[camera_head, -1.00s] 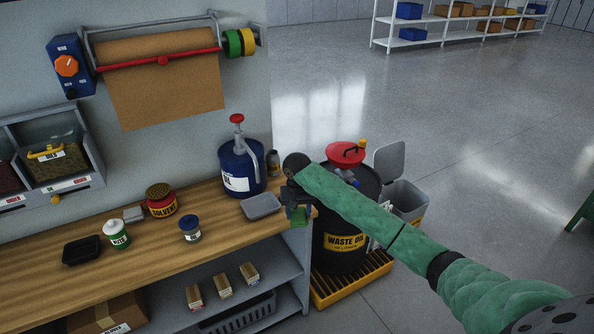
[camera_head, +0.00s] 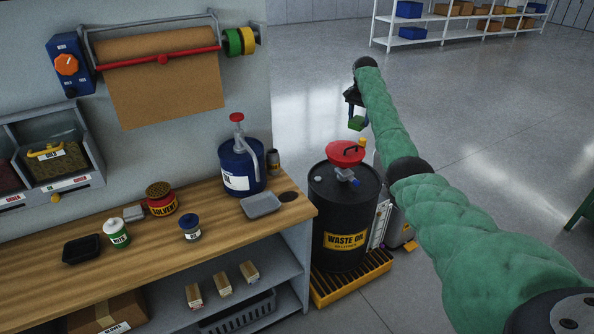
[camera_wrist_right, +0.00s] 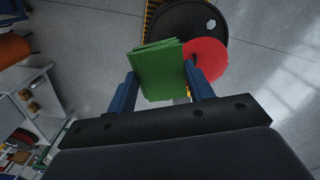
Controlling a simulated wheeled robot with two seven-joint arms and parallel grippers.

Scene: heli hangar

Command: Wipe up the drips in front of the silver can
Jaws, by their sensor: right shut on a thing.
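My right gripper (camera_head: 354,104) is shut on a folded green cloth (camera_head: 357,123), in the air above and beyond the waste oil drum, clear of the bench. The wrist view shows the cloth (camera_wrist_right: 158,70) between the two blue fingers. A small grey can (camera_head: 273,162), likely the silver can, stands at the bench's back right, beside the blue oil pump can. A dark round patch (camera_head: 289,197) lies on the wood in front of it, near the right end. I cannot tell separate drips there. My left gripper is out of view.
A grey tray (camera_head: 262,205) lies left of the patch. The blue pump can (camera_head: 240,168) stands behind the tray. The waste oil drum (camera_head: 341,215), with a red funnel (camera_head: 346,152), stands on a yellow pallet (camera_head: 350,280) off the bench's right end. A grey bin (camera_head: 401,228) is beside it.

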